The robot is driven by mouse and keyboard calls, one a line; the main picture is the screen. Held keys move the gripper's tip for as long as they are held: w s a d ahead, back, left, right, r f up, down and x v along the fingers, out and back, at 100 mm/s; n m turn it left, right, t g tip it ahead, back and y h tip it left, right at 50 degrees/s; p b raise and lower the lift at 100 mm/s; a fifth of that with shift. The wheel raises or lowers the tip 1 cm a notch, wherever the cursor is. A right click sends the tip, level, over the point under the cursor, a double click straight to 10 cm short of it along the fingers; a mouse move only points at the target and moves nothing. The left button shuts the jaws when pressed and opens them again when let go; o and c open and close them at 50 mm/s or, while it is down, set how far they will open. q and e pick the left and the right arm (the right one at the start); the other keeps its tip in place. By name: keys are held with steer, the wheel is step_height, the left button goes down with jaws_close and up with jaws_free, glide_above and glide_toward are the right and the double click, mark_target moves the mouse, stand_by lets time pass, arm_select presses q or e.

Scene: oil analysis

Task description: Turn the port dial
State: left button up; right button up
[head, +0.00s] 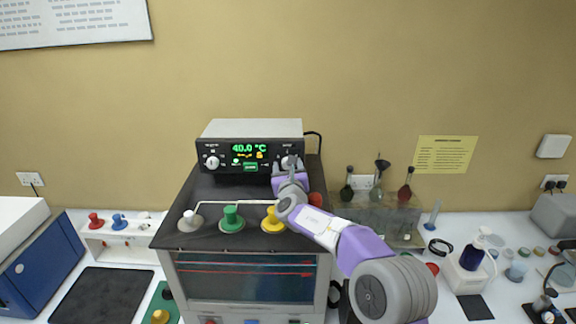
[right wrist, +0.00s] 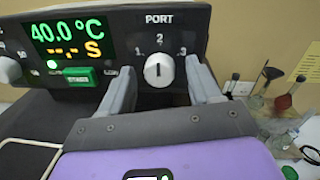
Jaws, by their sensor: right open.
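The port dial (right wrist: 158,70) is a white round knob on the dark control panel, under the label PORT. The marks 1, 2 and 3 stand around it, and its pointer line looks upright, toward 2. My right gripper (right wrist: 160,77) is open, with one finger to each side of the dial; I cannot tell whether they touch it. In the head view the dial (head: 287,161) is partly hidden behind the right gripper (head: 290,173). My left gripper is not in view.
The control unit (head: 250,128) reads 40.0 °C and has another white knob (head: 212,162) at its left. Below it, white, green (head: 232,219) and yellow (head: 272,220) stoppers stand on the bath's dark top. A flask rack (head: 375,215) stands to the right.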

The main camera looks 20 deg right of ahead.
steer(key=shift+w, duration=0.15)
steer(key=c, duration=1)
steer(key=shift+f+b, duration=0.15)
steer(key=shift+b, duration=0.45)
steer(key=m+b, duration=0.6)
steer(key=b, duration=0.1)
steer(key=m+b, duration=0.6)
steer(key=b, duration=0.1)
steer(key=shift+t+h, duration=0.3)
steer(key=shift+h, duration=0.1)
steer(key=shift+m, duration=0.3)
